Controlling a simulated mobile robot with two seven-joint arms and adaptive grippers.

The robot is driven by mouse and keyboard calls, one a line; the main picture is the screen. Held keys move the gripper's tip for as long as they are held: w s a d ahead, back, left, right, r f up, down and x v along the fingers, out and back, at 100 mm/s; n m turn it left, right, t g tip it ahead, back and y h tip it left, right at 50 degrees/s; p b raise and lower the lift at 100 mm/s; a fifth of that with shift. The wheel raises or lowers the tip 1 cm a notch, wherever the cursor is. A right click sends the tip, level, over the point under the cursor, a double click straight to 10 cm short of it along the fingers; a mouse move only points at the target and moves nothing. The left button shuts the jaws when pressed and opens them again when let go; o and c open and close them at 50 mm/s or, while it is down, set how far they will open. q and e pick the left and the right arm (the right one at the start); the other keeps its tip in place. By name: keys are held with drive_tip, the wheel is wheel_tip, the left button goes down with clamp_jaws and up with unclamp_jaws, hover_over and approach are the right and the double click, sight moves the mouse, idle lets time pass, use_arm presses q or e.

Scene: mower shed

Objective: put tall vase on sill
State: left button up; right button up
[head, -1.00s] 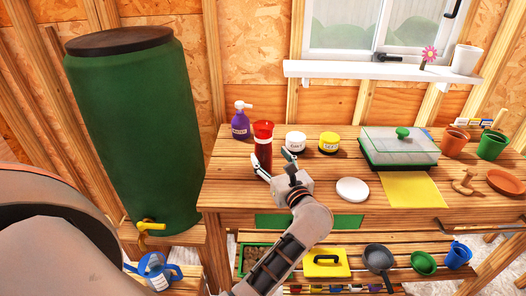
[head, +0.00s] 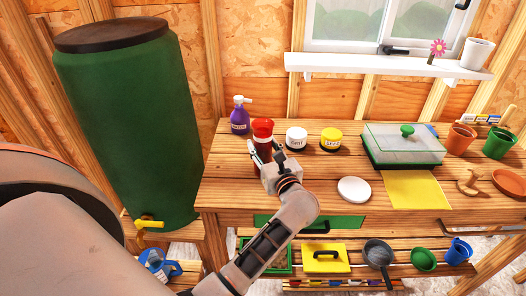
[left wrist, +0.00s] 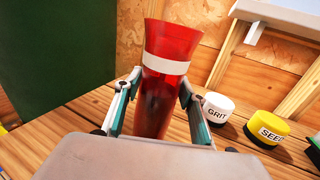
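The tall vase (head: 262,133) is red with a flared top and a pale band. It stands upright on the wooden bench, left of the white-lidded jar. It also shows in the left wrist view (left wrist: 167,62). My left gripper (head: 266,152) is at the vase, one finger on each side of it. In the left wrist view its fingers (left wrist: 160,82) look open, with narrow gaps beside the vase lower down; contact at the tips is unclear. The white sill (head: 375,65) runs below the window. My right gripper is not in view.

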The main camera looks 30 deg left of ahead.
use_arm(q)
drive_tip(key=c, duration=0.4)
drive_tip(key=shift+c, duration=0.2)
drive_tip(key=shift+r, duration=0.2)
